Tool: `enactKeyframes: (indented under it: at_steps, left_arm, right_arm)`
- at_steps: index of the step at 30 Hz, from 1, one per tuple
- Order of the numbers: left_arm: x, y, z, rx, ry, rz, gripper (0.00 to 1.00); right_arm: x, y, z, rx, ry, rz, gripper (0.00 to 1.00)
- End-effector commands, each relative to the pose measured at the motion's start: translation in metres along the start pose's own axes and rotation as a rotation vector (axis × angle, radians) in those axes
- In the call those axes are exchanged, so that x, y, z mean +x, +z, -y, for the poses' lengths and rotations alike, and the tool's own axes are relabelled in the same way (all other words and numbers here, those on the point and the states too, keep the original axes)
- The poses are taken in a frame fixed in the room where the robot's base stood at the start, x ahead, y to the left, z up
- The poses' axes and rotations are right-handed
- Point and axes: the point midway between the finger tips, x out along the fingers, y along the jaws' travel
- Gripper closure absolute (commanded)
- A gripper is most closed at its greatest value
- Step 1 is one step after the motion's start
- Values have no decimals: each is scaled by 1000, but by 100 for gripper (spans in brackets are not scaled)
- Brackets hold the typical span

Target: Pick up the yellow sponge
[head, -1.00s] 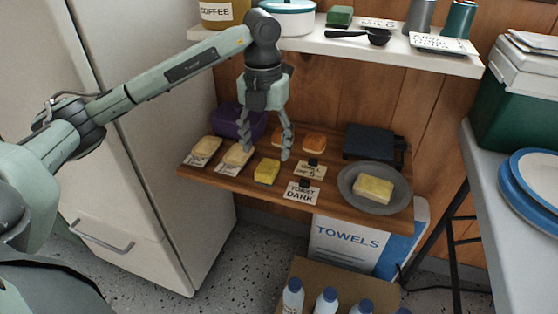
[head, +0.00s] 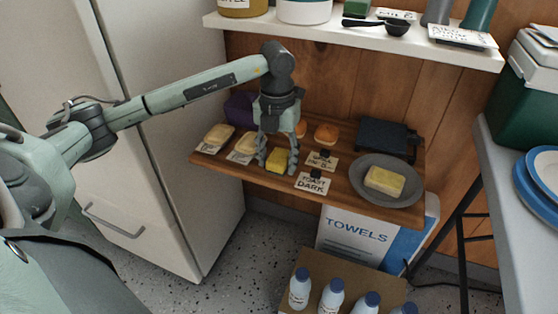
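A small bright yellow block (head: 277,161), which looks like the yellow sponge, lies on the wooden shelf. My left gripper (head: 277,168) points down over it with its fingers apart, one on each side of the block. I cannot tell whether the fingers touch it. A larger, paler yellow block (head: 384,180) lies on a round grey plate (head: 409,191) at the shelf's right end. My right gripper is not in view.
Bread slices (head: 217,137) with cards lie left of the gripper, and round buns (head: 326,133) lie behind. A "TOAST DARK" card (head: 312,183) stands right of it. A dark appliance (head: 388,139) is at the back. A white shelf (head: 340,36) hangs above.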

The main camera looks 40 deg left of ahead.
Motion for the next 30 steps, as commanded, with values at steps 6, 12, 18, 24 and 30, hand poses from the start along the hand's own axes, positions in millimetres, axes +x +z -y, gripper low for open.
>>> enactKeyframes:
  at_steps: [6, 12, 18, 24, 30]
  left_arm:
    - [0, 0, 0, 1, 0, 0, 80]
    - [0, 0, 0, 1, 0, 0, 82]
    - [-7, 1, 0, 1, -1, 2, 82]
    - [-31, 1, 1, 1, -2, 5, 82]
    - [-59, -26, -21, -1, 5, 3, 82]
  right_arm:
    - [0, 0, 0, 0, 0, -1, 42]
    - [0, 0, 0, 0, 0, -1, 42]
    - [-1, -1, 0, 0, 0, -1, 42]
    - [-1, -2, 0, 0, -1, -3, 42]
    - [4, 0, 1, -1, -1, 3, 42]
